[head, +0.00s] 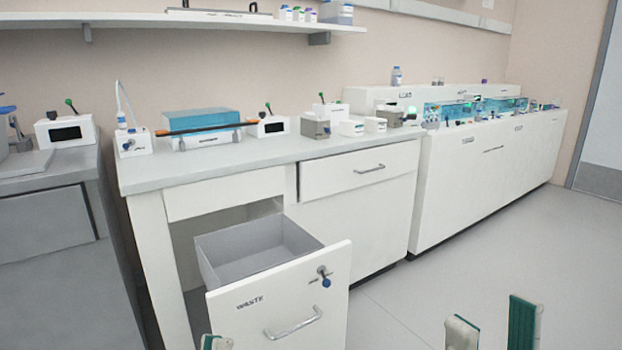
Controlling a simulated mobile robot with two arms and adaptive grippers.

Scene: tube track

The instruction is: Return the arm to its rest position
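My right gripper (492,328) shows at the bottom edge, right of centre. Its two green-and-grey fingers are apart with bare floor seen between them, so it is open and empty. Only a small tip of my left gripper (215,342) shows at the bottom edge, in front of the waste drawer's lower left corner. The rest of it is cut off by the frame, so its opening is hidden.
The drawer marked WASTE (282,298) is pulled out; its visible inside is empty. The white bench (225,158) carries several small devices and a blue-lidded box. A long instrument line (490,165) stands at right. The floor (500,262) right of the drawer is clear.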

